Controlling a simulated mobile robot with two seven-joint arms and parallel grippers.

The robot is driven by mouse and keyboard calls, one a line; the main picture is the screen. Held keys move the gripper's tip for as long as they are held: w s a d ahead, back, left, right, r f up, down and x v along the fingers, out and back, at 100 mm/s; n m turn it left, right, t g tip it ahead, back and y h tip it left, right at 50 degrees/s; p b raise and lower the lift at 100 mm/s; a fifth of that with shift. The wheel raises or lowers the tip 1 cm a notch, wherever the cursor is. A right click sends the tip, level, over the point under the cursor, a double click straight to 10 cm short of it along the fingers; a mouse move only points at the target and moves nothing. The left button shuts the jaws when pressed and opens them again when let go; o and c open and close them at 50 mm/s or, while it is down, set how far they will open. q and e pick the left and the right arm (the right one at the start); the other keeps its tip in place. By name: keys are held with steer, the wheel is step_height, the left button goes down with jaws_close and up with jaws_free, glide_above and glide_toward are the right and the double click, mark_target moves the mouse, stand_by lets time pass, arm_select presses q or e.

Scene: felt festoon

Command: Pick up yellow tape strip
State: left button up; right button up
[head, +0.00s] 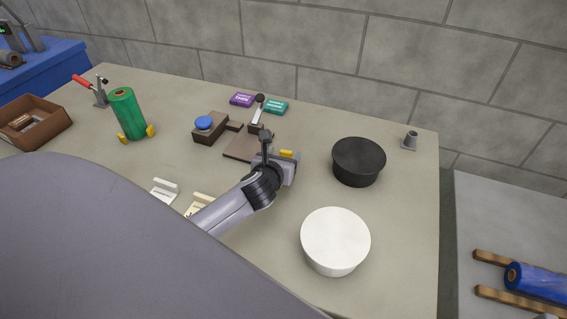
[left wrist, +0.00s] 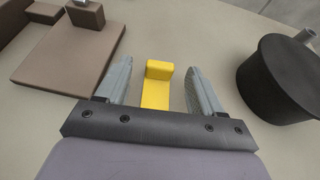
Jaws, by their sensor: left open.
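The yellow tape strip (head: 286,153) shows just beyond my left gripper (head: 278,160) in the head view, partly hidden by it. In the left wrist view the yellow strip (left wrist: 157,92) has a flat part and a raised far end. It lies between the two grey fingers of my left gripper (left wrist: 160,82), with a gap on either side. The fingers are apart and hold nothing. The strip's near end is hidden behind the gripper's dark palm. My right gripper is not in either view.
A black round tub (head: 358,163) stands right of the gripper, and a white tub (head: 335,240) nearer. A brown base plate (head: 243,147) lies just left. A green roll (head: 128,115) and brown box (head: 36,125) are farther left.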

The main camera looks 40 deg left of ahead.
arm_select(q)
steer(key=shift+x, duration=1)
steer(key=c, duration=1.1)
steer(key=shift+r, duration=0.1)
